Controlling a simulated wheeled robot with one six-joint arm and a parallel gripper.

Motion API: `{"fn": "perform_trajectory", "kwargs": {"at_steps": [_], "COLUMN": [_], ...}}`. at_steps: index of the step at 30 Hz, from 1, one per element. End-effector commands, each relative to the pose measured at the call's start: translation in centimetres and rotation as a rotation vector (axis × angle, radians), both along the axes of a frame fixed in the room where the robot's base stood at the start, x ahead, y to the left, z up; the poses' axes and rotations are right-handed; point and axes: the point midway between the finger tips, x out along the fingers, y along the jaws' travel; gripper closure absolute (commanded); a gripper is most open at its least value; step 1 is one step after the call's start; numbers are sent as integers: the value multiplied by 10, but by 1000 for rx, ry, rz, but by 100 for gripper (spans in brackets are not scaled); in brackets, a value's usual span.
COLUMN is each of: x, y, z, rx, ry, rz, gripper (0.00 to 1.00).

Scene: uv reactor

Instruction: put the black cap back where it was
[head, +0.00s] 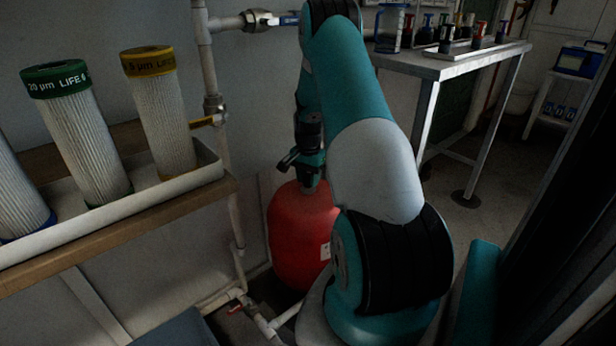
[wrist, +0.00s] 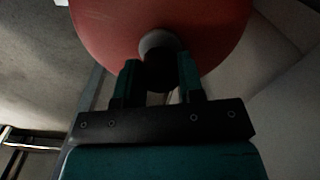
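The black cap (wrist: 160,74) is a dark round shape between the two fingers of my gripper (wrist: 160,80) in the wrist view. The fingers appear to touch it on both sides, so my gripper looks shut on it. Right beyond it is a grey round fitting (wrist: 158,42) on the red tank (wrist: 160,18). The cap overlaps the fitting in view; I cannot tell whether they touch. In the head view, my gripper (head: 309,183) points down at the top of the red tank (head: 297,240); the cap cannot be made out there.
A wooden shelf (head: 120,215) with a white tray (head: 105,220) of pleated filter cartridges (head: 82,145) stands at left. Pipes (head: 235,215) run down the wall beside the tank. A metal table (head: 440,66) with bottles stands at back right.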

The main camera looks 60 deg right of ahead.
Motion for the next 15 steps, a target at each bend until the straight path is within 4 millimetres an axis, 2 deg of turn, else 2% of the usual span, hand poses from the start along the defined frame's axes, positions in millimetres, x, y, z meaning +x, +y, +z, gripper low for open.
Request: {"fn": "perform_trajectory", "kwargs": {"at_steps": [1, 3, 11, 15], "x": [0, 0, 0, 0], "y": [0, 0, 0, 0], "z": [0, 0, 1, 12], "rx": [0, 0, 0, -1], "ry": [0, 0, 0, -1], "rz": [0, 0, 0, 0], "gripper": [56, 40, 39, 39]}}
